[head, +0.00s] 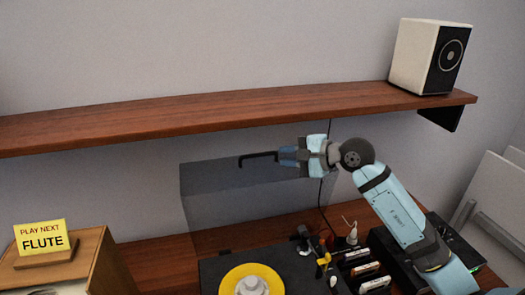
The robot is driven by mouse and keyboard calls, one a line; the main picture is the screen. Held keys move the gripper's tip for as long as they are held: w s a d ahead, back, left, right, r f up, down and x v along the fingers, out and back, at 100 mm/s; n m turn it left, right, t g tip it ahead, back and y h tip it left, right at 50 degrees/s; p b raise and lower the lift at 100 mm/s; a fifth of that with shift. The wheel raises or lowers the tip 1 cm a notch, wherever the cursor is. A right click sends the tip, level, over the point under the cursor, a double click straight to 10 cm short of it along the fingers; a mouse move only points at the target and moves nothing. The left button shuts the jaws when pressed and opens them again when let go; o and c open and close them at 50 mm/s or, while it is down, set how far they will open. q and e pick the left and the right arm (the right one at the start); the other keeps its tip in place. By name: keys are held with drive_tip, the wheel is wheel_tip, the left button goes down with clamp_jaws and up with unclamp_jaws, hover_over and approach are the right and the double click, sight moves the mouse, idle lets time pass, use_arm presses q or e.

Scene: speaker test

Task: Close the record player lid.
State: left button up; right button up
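The record player (215,271) is at the bottom centre, cut off by the lower edge, with a yellow disc (234,275) on it. Its smoky see-through lid (225,210) stands raised behind it, under the shelf. My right gripper (243,160) reaches in from the right at the height of the lid's top edge, its dark finger pointing left. It overlaps the lid's upper part in the picture; I cannot tell whether it touches. The fingers show side-on, so their opening is unclear. My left gripper is out of view.
A wooden shelf (200,110) runs above the lid, with a white speaker (418,55) at its right end. Small items and a black device (452,242) crowd the right.

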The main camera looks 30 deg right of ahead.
sight(260, 156)
drive_tip(key=p+x, duration=0.1)
drive_tip(key=x, duration=0.5)
drive_tip(key=shift+w, duration=0.15)
drive_tip(key=shift+w+a+f+p, duration=0.3)
drive_tip(key=shift+w+a+p, duration=0.05)
drive_tip(key=shift+w, duration=0.2)
clamp_jaws()
